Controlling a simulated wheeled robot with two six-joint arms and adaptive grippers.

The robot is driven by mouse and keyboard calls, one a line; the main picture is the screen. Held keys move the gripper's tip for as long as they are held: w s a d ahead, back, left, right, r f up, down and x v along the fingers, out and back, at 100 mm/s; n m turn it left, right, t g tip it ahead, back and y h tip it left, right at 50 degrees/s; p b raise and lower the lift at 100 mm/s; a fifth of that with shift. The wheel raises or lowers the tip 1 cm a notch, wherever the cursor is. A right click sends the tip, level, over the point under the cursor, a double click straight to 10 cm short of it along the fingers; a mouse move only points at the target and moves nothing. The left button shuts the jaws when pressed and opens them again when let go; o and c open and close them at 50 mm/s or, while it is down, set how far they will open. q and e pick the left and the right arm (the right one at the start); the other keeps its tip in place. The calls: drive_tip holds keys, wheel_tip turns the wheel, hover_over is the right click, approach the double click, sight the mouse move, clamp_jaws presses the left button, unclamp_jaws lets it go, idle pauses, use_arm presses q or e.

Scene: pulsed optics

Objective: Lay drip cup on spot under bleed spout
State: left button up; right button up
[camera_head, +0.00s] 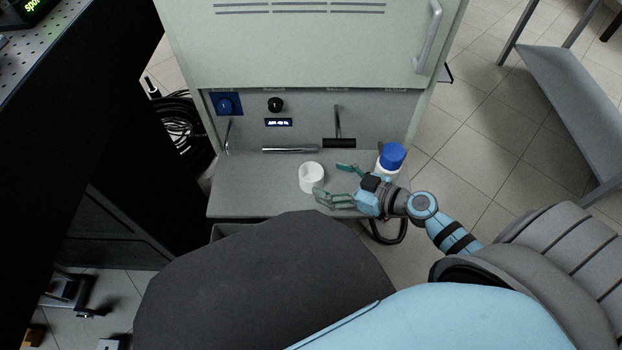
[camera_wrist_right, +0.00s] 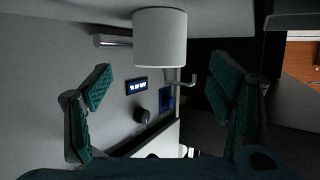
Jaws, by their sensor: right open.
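The white drip cup (camera_head: 312,178) stands upright on the grey shelf of the cabinet, near the middle. My right gripper (camera_head: 329,181) is open, to the right of the cup, with its green fingers pointing at it. In the right wrist view, which is upside down, the cup (camera_wrist_right: 160,40) lies beyond and between the spread fingers (camera_wrist_right: 168,92); no finger is seen closed on it. A thin bent metal spout (camera_head: 228,136) hangs at the left of the recess, by a blue knob; it also shows in the wrist view (camera_wrist_right: 187,80). A marked spot under it cannot be made out.
A bottle with a blue cap (camera_head: 391,157) stands at the shelf's right end, close behind my right gripper. A metal bar (camera_head: 290,150) and a T-shaped tool (camera_head: 338,125) are at the shelf's back. The shelf (camera_head: 255,190) is clear left of the cup.

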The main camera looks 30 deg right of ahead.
sight(311, 174)
drive_tip(key=b+x, duration=0.2)
drive_tip(key=x, duration=0.4)
drive_tip(key=shift+w+a+f, duration=0.1)
drive_tip(key=shift+f, duration=0.15)
drive_tip(key=shift+w+a, duration=0.15)
drive_tip(key=shift+w, duration=0.1)
use_arm(q)
drive_tip(key=shift+m, duration=0.3)
drive_tip(key=r, duration=0.1)
drive_tip(key=w+r, duration=0.1)
drive_tip(key=r, duration=0.1)
drive_tip(key=w+r, duration=0.1)
drive_tip(key=shift+d+r, duration=0.35)
use_arm(e)
drive_tip(key=c, duration=1.3)
